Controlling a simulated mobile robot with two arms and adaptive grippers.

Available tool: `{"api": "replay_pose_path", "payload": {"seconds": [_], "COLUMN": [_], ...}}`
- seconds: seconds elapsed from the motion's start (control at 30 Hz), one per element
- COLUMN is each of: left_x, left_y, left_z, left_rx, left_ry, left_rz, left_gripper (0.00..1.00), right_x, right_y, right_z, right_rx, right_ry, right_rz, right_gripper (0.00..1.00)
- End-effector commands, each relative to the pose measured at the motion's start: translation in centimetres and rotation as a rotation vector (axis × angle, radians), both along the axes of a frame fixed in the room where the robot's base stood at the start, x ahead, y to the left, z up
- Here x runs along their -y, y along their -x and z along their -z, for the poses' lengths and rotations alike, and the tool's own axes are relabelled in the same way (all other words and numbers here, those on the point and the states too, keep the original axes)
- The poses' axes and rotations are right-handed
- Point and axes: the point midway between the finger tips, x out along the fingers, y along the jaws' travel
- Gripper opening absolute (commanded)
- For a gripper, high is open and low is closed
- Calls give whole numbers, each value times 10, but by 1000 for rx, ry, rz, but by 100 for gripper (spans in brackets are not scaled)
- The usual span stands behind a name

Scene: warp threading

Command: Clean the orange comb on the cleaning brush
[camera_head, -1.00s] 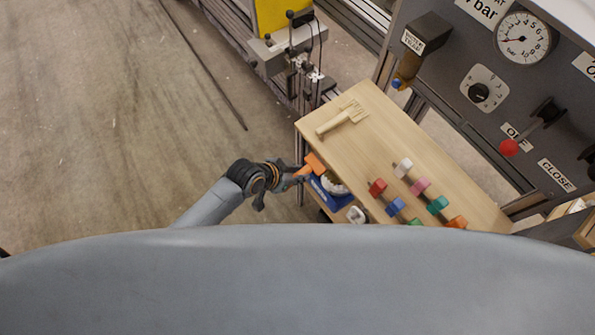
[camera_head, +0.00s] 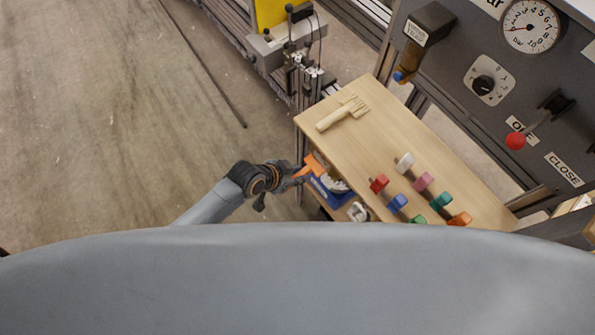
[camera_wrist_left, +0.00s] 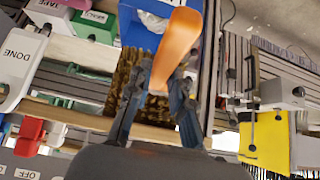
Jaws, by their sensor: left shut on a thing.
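The orange comb (camera_wrist_left: 178,45) is held in my left gripper (camera_wrist_left: 158,92), whose fingers are closed around it. In the head view the left gripper (camera_head: 298,172) is at the left end of the wooden table, beside the blue bin, with part of the orange comb (camera_head: 314,161) showing at its tip. Brown bristles of the cleaning brush (camera_wrist_left: 124,74) show behind the comb and fingers in the wrist view. Whether the comb touches the bristles I cannot tell. The comb's far side is hidden. My right gripper is not in view.
The blue bin (camera_head: 323,190) holds white things. A pale wooden fork-like tool (camera_head: 343,114) lies on the table (camera_head: 385,130). Several coloured pegs or knobs stand at its lower right. A grey panel with a gauge (camera_head: 530,27) and red-knobbed lever rises behind.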

Motion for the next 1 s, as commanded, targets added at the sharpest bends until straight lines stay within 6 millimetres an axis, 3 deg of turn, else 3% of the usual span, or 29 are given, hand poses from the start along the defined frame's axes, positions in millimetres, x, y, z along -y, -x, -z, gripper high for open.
{"api": "replay_pose_path", "payload": {"seconds": [0.77, 1.0], "left_x": [2, 2], "left_y": [-1, -1], "left_z": [63, 64], "left_rx": [1, 2], "left_ry": [3, 3], "left_rz": [1, 0], "left_gripper": [0, 0], "right_x": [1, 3], "right_y": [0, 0], "right_z": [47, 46], "right_rx": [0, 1], "right_ry": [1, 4], "right_rz": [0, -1], "right_gripper": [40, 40]}}
